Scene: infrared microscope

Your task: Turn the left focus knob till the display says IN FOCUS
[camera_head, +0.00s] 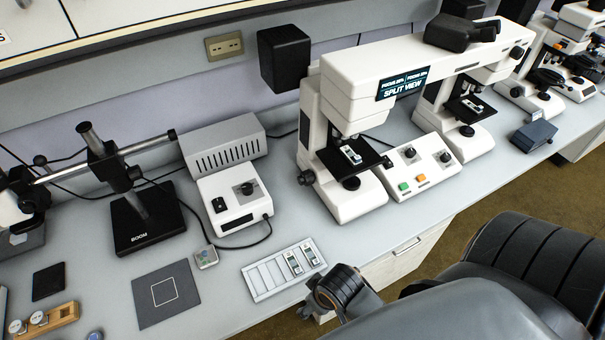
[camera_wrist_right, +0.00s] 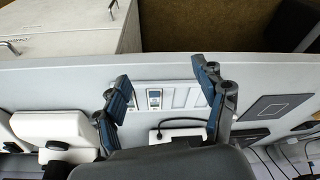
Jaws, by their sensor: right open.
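The left focus knob (camera_head: 307,177) is the black knob on the left side of the left microscope body (camera_head: 347,200). The display (camera_head: 402,84) on the bridge reads SPLIT VIEW, with two small FOCUS percentages above that are too small to read surely. A slide lies on the left stage (camera_head: 352,154). My right gripper (camera_wrist_right: 162,74) is open and empty in the right wrist view, over the bench by the slide tray, apart from the knob. In the head view my right arm comes in at the lower right. My left gripper is not in view.
The slide tray (camera_head: 263,283) holds two slides at the bench's front edge. A control box (camera_head: 420,170) with knobs and buttons stands between the microscope columns. A white lamp box (camera_head: 234,202) with a cable stands left of the knob, with clear bench between.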

